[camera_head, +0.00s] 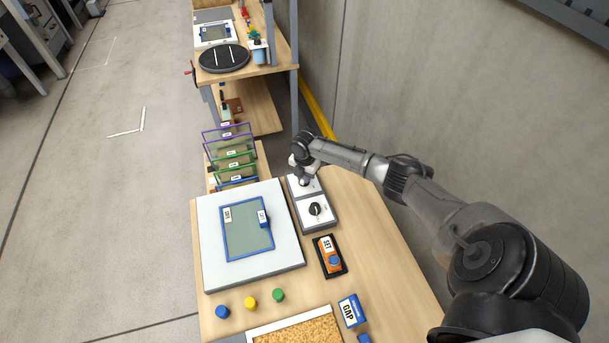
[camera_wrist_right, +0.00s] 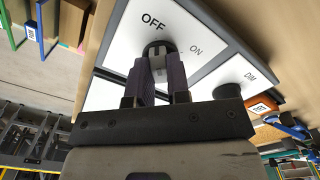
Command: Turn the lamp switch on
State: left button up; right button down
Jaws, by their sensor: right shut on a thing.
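The lamp switch box (camera_head: 309,222) is a grey-edged box with white plates on the wooden bench, beside the large white pad. In the right wrist view its upper plate (camera_wrist_right: 187,20) carries the labels OFF and ON around a black rotary knob (camera_wrist_right: 153,46). My right gripper (camera_wrist_right: 158,70) is shut on this knob, one finger on each side. In the head view the right gripper (camera_head: 304,179) comes down on the box's far plate and hides the knob. Which label the knob points to is hard to tell. My left gripper is not in view.
A second black knob (camera_head: 316,209), labelled DIM, sits on the near plate. The white pad (camera_head: 292,246) bears a blue-framed pane (camera_head: 240,238). An orange SET device (camera_head: 328,250), a blue GAP box (camera_head: 351,311) and coloured knobs (camera_head: 250,303) lie nearer. Framed panes stand behind.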

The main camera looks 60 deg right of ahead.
jog(key=m+p, duration=0.2)
jog(key=m, duration=0.1)
jog(key=shift+r+p, duration=0.2)
jog(key=shift+p, duration=0.15)
jog(key=m+p, duration=0.2)
jog(key=m, duration=0.2)
jog(key=shift+s+m+p, duration=0.1)
jog(key=shift+m+p, duration=0.3)
jog(key=m+p, duration=0.2)
jog(key=m, duration=0.3)
jog(key=shift+a+p, duration=0.1)
jog(key=shift+p, duration=0.3)
jog(key=shift+f+m+p, duration=0.1)
jog(key=shift+m+p, duration=0.75)
jog(key=shift+m, duration=1.65)
jog(key=c, duration=1.1)
grip_release()
jog(key=shift+s+f, duration=0.1)
